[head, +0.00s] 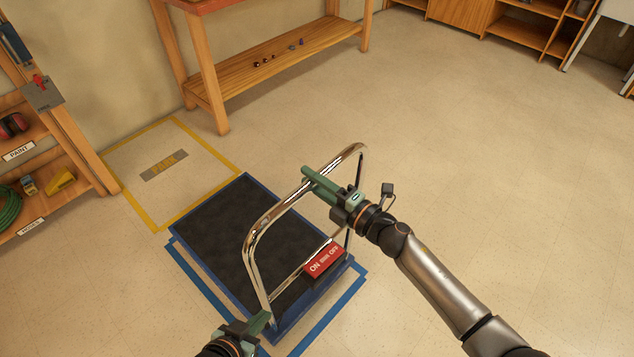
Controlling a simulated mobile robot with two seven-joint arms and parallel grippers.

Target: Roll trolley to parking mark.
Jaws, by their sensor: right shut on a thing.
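The trolley (237,228) has a dark deck with blue edges and a chrome push handle (268,213) at its near right end. It stands mostly inside a blue floor outline (205,290). The parking mark (132,190) is a yellow floor outline with a PARK label, beyond the trolley at upper left; no trolley shows inside it. My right gripper (322,184) is shut on the top bar of the handle. My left gripper (262,322) is low, by the foot of the handle's left upright; its jaw gap is not clear.
A wooden workbench (285,60) with small items on its lower shelf stands behind the parking mark. Cabinets (465,15) line the upper right. The floor (480,160) on the right is clear.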

